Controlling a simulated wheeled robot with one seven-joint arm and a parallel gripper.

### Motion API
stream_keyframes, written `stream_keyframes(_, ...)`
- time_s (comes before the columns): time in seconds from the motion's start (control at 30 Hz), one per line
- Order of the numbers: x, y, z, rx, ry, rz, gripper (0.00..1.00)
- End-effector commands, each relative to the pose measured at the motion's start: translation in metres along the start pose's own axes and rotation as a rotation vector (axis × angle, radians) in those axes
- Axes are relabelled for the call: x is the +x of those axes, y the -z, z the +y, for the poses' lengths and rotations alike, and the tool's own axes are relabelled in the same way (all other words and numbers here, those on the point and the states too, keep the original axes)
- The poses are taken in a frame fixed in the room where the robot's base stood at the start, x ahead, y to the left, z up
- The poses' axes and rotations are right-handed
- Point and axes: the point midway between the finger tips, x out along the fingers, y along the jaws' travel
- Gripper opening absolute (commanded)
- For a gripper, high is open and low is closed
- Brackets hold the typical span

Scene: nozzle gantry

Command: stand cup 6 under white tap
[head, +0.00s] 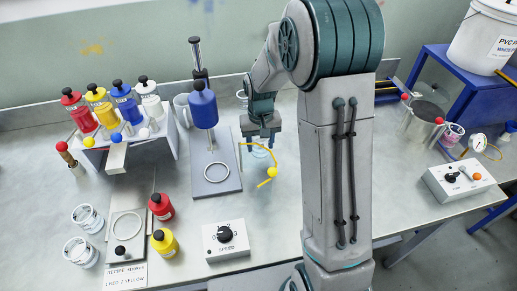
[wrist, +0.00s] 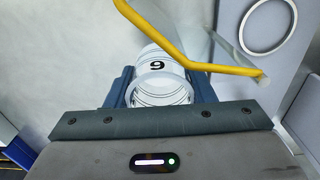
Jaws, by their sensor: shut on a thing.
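My gripper (head: 261,143) is shut on a clear cup (wrist: 163,82), held in the air right of the blue-bottle stand. In the wrist view the cup sits between the blue fingers; its black digit reads as a 9 or an upside-down 6. In the head view the cup (head: 259,152) is small and partly hidden by the gripper and a yellow bent rod. A white ball (head: 144,133), seemingly the white tap, is at the right of the rack at left, below the white bottle (head: 151,101). The space under it is hard to make out.
The yellow bent rod (head: 270,178) is close to the cup and crosses the wrist view. The blue-bottle stand (head: 217,183) is between my gripper and the bottle rack (head: 169,148). Red (head: 161,208) and yellow bottles (head: 164,243) and two cups stand front left.

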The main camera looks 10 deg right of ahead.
Motion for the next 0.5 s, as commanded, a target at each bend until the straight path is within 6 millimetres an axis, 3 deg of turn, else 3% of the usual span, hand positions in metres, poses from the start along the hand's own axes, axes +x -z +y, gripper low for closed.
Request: stream_keyframes(0.5, 0.043, 0.004, -0.004, 0.0, 0.0, 0.001, 0.27)
